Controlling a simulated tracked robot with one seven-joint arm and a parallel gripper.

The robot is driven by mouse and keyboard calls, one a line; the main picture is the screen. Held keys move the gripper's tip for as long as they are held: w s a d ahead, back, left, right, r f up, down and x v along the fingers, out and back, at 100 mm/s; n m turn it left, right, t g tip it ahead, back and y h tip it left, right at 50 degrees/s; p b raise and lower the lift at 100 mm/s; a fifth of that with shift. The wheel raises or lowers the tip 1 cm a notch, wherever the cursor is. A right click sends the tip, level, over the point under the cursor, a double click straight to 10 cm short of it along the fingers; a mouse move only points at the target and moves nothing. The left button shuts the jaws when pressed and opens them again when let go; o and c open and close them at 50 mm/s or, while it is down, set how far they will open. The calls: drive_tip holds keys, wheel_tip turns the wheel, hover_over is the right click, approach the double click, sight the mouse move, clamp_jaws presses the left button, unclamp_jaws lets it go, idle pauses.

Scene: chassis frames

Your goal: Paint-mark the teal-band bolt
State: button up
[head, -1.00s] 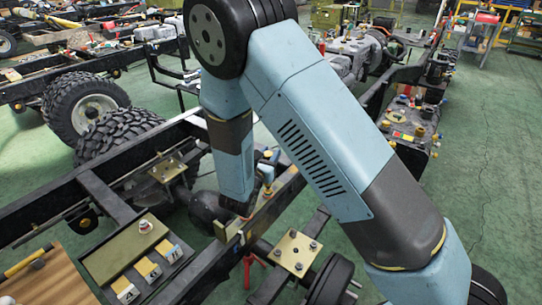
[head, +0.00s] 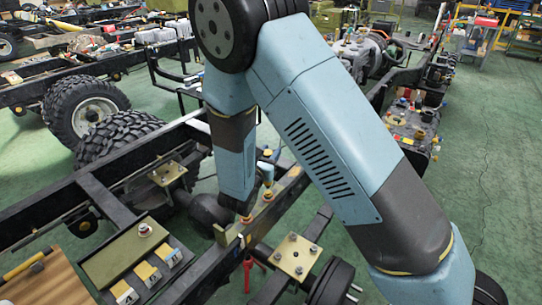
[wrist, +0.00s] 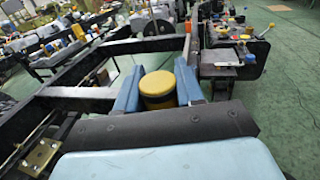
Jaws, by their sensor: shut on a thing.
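My gripper (wrist: 158,92) shows in the wrist view, its two blue fingers shut on a yellow round-topped cylinder (wrist: 157,88), likely the paint marker. The cylinder's lower end is hidden behind the dark gripper body. In the head view my forearm hides most of the gripper; a small blue and yellow piece shows just right of it, above the black chassis rail. A tan plate (head: 294,268) with several bolts lies to the right of the rail. I cannot make out a teal band on any bolt.
A tray (head: 103,262) with lettered tan blocks and a red-and-white bolt head (head: 145,229) sits at lower left. A wooden board (head: 45,284) is beside it. Black chassis rails cross the area. Green floor is open at right.

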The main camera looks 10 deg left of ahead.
drive_tip(key=shift+r, duration=2.5)
